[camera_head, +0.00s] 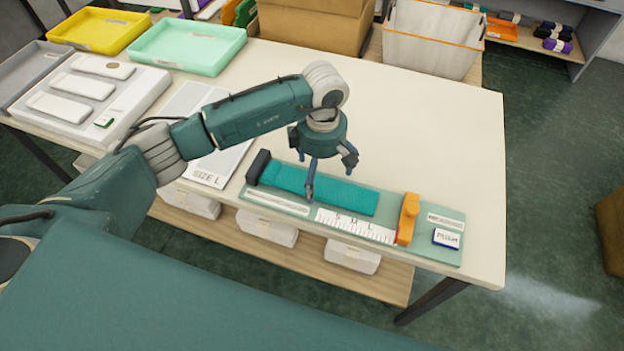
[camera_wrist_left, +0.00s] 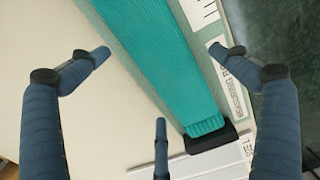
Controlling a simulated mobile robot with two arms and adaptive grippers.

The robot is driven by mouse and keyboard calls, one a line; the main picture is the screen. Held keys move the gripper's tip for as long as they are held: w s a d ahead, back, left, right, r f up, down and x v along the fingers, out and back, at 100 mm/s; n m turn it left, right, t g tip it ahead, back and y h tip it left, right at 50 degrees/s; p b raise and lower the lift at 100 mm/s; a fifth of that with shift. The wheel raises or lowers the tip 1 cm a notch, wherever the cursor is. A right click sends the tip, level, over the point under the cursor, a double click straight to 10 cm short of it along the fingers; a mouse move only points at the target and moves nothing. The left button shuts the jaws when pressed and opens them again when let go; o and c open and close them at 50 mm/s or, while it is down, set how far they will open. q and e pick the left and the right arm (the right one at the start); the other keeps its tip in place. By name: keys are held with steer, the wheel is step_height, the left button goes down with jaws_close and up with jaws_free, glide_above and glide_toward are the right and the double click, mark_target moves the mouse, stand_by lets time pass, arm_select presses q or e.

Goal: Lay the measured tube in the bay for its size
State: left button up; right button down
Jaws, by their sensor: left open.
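A teal knitted tube (camera_head: 345,193) lies flat on the green measuring board (camera_head: 450,253), its left end against a black stop (camera_head: 258,166). The board has a white ruler strip marked S, M, L (camera_head: 355,226) and an orange slider (camera_head: 407,218) to the right of the tube's end. The tube also fills the middle of the left wrist view (camera_wrist_left: 165,65). My left gripper (camera_head: 322,180) is open above the tube, its fingers apart around it and not visibly gripping. A white sheet marked SIZE L (camera_head: 222,165) lies left of the board. My right gripper is out of view.
A grey-white block with several pale slots (camera_head: 90,95) sits at the table's left. Yellow (camera_head: 98,30) and mint (camera_head: 187,45) trays stand behind it. White boxes (camera_head: 268,230) stand on the shelf below.

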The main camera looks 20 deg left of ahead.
arm_select(q)
steer(key=shift+f, duration=0.7)
steer(key=c, duration=1.1)
steer(key=shift+o, duration=0.2)
steer(key=shift+r, duration=0.1)
